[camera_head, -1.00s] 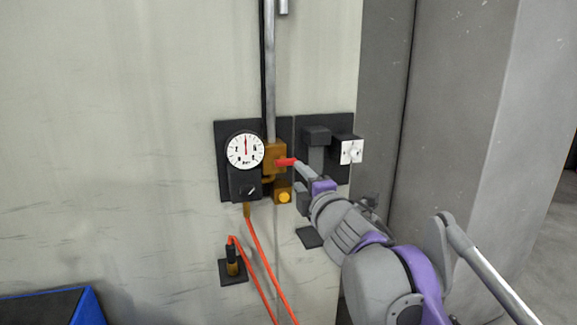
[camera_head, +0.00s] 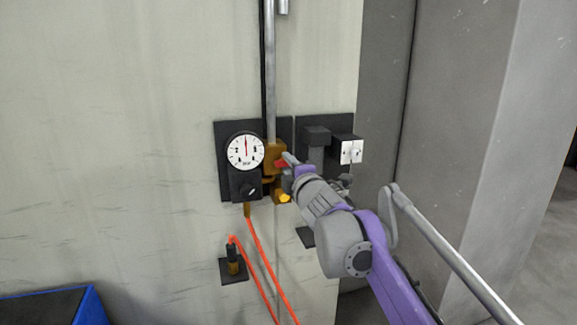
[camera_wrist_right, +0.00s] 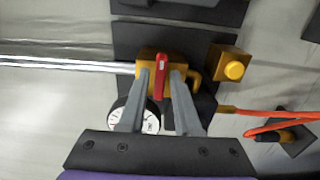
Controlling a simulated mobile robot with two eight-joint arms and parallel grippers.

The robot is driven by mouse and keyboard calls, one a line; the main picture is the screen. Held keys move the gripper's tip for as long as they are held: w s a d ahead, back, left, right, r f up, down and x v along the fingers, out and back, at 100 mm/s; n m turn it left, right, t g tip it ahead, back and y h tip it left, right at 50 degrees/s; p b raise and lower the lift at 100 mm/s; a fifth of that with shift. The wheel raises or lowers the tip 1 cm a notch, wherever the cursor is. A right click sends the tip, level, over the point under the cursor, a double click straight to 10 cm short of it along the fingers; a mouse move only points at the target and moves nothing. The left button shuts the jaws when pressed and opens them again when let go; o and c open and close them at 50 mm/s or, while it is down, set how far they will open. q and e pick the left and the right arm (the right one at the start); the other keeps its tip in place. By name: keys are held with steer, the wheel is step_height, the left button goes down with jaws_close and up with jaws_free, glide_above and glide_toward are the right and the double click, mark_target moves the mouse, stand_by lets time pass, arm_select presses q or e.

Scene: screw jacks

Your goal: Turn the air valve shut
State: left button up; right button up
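The air valve is a brass body (camera_head: 271,152) on a dark wall plate below a vertical metal pipe, with a red lever (camera_head: 281,164). In the right wrist view the red lever (camera_wrist_right: 161,72) sits crosswise to the pipe. My right gripper (camera_head: 289,161) is at the lever and partly hides it in the head view. In the wrist view its two fingers (camera_wrist_right: 161,80) stand on either side of the lever, with small gaps showing. Whether a finger touches it I cannot tell. My left gripper is not in view.
A round gauge (camera_head: 245,151) with its needle up sits left of the valve, above a dark knob (camera_head: 247,188). A yellow button (camera_head: 284,198) is just below. A white switch plate (camera_head: 351,151) is at right. Red hoses (camera_head: 262,258) hang underneath. The wall further left is clear.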

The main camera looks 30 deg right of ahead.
jaws_close()
steer(key=shift+m, duration=0.3)
steer(key=shift+m+b, duration=1.15)
steer(key=shift+m, duration=7.55)
steer(key=shift+o, duration=1.6)
jaws_free()
